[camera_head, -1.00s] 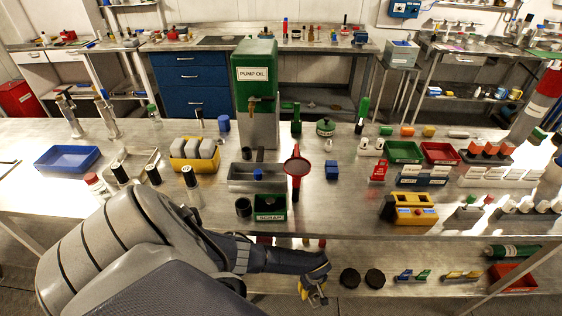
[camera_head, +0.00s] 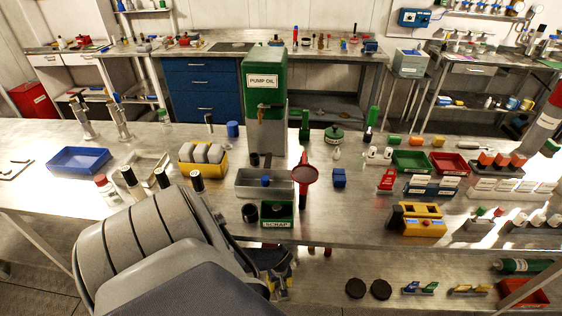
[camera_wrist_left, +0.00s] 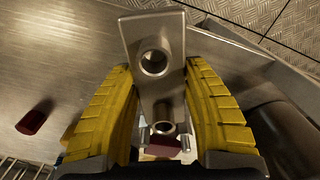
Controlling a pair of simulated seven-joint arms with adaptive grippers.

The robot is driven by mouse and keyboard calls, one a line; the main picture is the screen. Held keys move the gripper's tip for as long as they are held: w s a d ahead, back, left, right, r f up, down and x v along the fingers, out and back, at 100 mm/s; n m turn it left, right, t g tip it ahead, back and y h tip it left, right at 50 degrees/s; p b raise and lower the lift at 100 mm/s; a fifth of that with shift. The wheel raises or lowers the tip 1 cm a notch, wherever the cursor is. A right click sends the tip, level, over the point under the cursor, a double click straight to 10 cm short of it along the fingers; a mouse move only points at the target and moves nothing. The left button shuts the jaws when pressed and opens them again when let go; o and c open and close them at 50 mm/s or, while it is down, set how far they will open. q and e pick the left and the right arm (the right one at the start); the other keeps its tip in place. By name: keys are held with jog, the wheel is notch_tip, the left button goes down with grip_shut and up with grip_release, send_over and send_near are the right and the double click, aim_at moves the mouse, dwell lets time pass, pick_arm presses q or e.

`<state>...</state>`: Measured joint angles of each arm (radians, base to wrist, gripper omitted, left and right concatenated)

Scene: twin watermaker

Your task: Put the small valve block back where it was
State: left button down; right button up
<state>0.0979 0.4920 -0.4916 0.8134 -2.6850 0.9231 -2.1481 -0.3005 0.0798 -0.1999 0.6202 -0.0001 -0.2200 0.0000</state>
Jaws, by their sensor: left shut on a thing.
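In the left wrist view, a small grey metal block (camera_wrist_left: 170,95) with round holes sits between the yellow fingers of my left gripper (camera_wrist_left: 158,72); I take it to be the valve block. The fingers are shut on its sides. In the head view, my left gripper (camera_head: 277,264) is low at the front edge of the bench, largely hidden behind my own arm. The block cannot be made out clearly there. My right gripper is in neither view.
The steel bench (camera_head: 340,222) holds a green scrap bin (camera_head: 277,221), a grey tray (camera_head: 250,190), a red funnel-like tool (camera_head: 305,174) and a yellow unit (camera_head: 424,222). Black discs (camera_head: 355,288) lie on the lower shelf. A dark red piece (camera_wrist_left: 35,118) shows in the wrist view.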

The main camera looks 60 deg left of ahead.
pick_arm(q)
jog(key=shift+w+f, duration=0.1)
jog(key=shift+f, duration=1.05)
jog(key=shift+f, duration=0.1)
jog(key=c, duration=0.7)
grip_release()
jog(key=shift+s+d+f, duration=0.1)
jog(key=shift+s, duration=0.1)
